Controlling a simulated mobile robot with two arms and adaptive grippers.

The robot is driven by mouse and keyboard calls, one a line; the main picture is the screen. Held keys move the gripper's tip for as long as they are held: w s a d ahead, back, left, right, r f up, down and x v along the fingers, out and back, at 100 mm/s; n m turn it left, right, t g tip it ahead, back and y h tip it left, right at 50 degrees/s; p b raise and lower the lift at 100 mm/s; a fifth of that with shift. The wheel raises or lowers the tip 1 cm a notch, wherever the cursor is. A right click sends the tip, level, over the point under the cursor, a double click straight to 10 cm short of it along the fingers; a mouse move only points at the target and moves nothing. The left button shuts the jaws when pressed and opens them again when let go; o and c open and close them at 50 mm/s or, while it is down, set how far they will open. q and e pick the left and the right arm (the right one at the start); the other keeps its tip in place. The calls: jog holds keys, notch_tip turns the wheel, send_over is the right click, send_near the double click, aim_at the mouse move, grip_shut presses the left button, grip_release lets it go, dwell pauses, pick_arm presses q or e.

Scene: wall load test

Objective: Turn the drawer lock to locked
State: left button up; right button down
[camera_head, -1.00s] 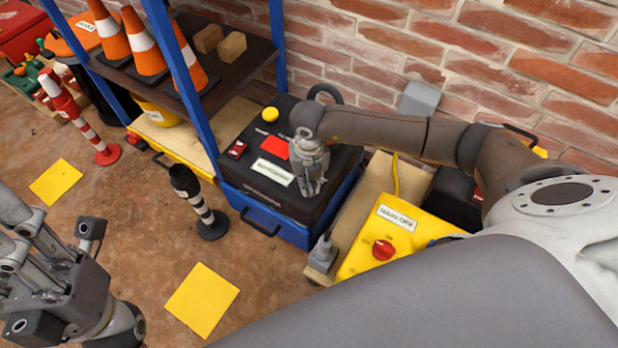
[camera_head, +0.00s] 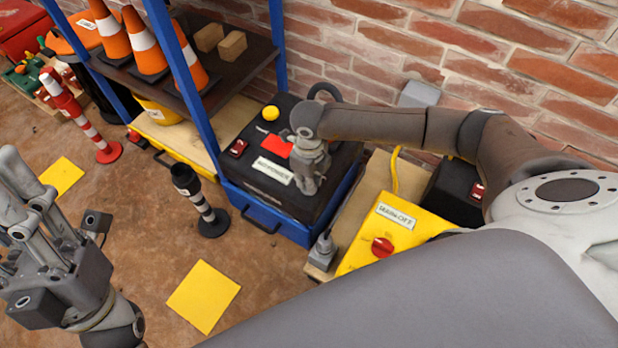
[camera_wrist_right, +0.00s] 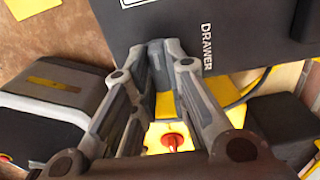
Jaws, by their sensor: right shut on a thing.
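In the right wrist view, the fingers of my right gripper (camera_wrist_right: 160,48) are together at the black surface beside a white DRAWER label (camera_wrist_right: 207,47). They are shut on the drawer lock, which the fingers hide, so its position cannot be read. My left gripper (camera_head: 58,200) is open and empty, at the left edge of the head view above the floor.
A yellow box (camera_head: 395,240) with a red knob (camera_head: 382,247) stands right of the unit. A striped post (camera_head: 200,205) stands at its front left. A shelf (camera_head: 225,65) with cones is behind left, a brick wall (camera_head: 480,60) behind. Floor in front is mostly clear.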

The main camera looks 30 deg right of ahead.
jog(key=shift+n, duration=0.3)
jog(key=c, duration=1.4)
grip_release()
jog(key=shift+c, duration=0.2)
jog(key=shift+r, duration=0.1)
notch_tip(320, 180, up, 12)
